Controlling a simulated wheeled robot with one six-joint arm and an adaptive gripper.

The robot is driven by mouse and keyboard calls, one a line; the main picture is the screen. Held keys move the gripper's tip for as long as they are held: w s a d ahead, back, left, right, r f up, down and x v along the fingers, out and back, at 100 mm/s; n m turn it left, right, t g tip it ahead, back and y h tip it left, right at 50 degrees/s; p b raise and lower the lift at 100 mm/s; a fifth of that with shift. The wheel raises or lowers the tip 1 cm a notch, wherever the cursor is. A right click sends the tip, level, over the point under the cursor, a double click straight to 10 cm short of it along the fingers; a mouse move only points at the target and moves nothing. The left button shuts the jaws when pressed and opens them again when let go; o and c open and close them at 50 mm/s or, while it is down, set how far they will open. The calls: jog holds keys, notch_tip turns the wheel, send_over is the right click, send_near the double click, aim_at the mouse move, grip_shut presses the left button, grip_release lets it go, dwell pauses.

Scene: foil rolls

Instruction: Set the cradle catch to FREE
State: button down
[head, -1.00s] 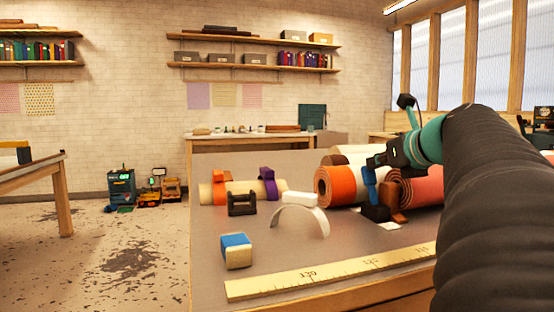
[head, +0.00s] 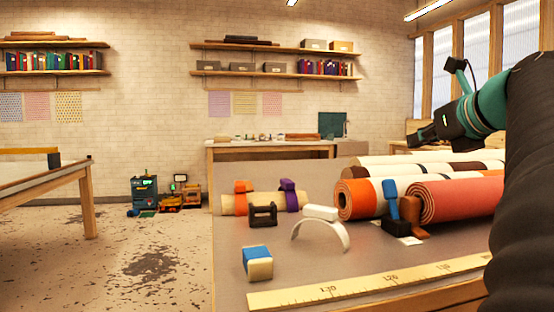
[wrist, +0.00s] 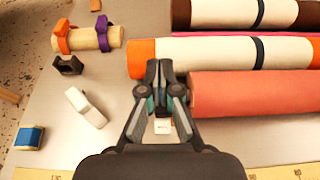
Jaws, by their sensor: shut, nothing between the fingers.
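The likely cradle catch is a blue lever (head: 390,190) on a dark base (head: 396,226) in front of the rolls, beside a brown piece (head: 415,213). The lever stands roughly upright, leaning slightly left at its top. I cannot read its setting. A small white card (head: 411,240) lies at its foot; it also shows in the wrist view (wrist: 162,127). My gripper (head: 424,138) is up in the air above the rolls, apart from the lever. In the wrist view my gripper (wrist: 160,68) is shut and empty, and it hides the lever.
A coral roll (head: 460,200) and an orange-ended roll (head: 358,198) lie behind the catch. A long ruler (head: 370,284) lines the front edge.

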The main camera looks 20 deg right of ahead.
jog(key=r, duration=0.1)
jog(key=s+r, duration=0.1)
jog(key=r, duration=0.1)
jog(key=shift+s, duration=0.1)
dwell(0.5)
